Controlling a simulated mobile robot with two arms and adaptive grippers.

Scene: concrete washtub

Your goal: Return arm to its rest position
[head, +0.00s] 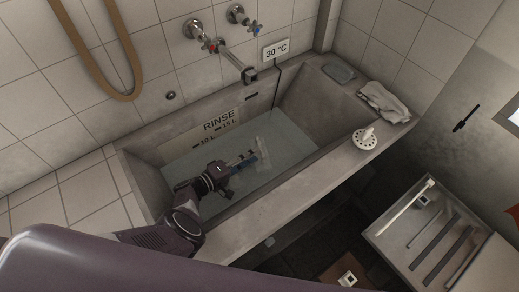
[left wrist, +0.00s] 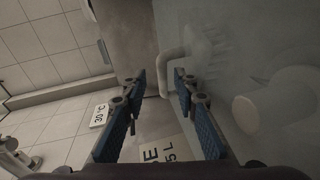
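My left arm (head: 170,232) comes in from the left over the near rim of the concrete washtub (head: 277,190). My left gripper (head: 246,160) is over the water, near the tub's middle. In the left wrist view, its blue-padded fingers (left wrist: 158,78) stand apart with nothing gripped between them. Pale, blurred items show beyond the fingers: a curved white piece (left wrist: 172,57) and a round white end (left wrist: 245,112), seemingly in the water. In the head view a pale item (head: 263,150) shows faintly beside the fingertips. My right gripper is in neither view.
The tap spout (head: 238,64) and a hanging hose (head: 98,70) are on the tiled wall. A grey block (head: 340,72), a cloth (head: 383,100) and a white perforated disc (head: 365,140) lie on the rim. A tray of bars (head: 385,232) stands at lower right.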

